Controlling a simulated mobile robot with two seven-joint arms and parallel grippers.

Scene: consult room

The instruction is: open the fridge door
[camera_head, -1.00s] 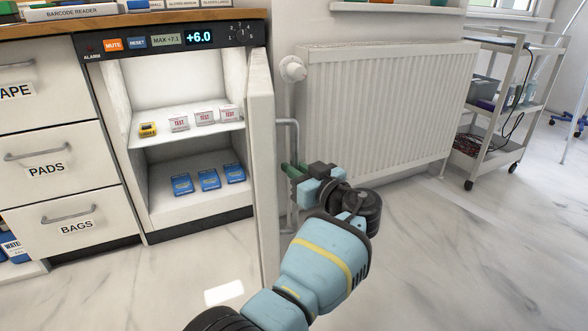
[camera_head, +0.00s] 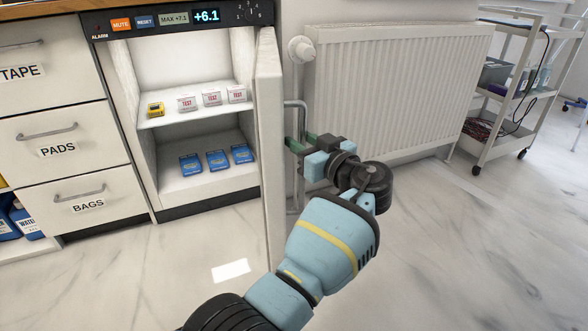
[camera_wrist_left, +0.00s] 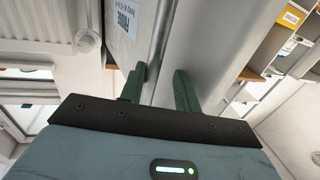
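The white fridge door (camera_head: 271,140) stands wide open, seen nearly edge-on, swung out from the right side of the fridge (camera_head: 195,120). Its grey bar handle (camera_head: 302,115) is on the outer face, towards the radiator. My left gripper (camera_head: 296,150) is beside that outer face at the handle. In the left wrist view its two green fingers (camera_wrist_left: 158,88) are apart, with a grey surface visible between them. I cannot tell whether they touch the handle. My right gripper is not in view.
White drawers (camera_head: 60,140) stand left of the fridge. A white radiator (camera_head: 395,90) is on the wall behind my left gripper, and a trolley (camera_head: 505,90) is further right. Boxes sit on the fridge shelves. The marble floor (camera_head: 440,260) at front right is clear.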

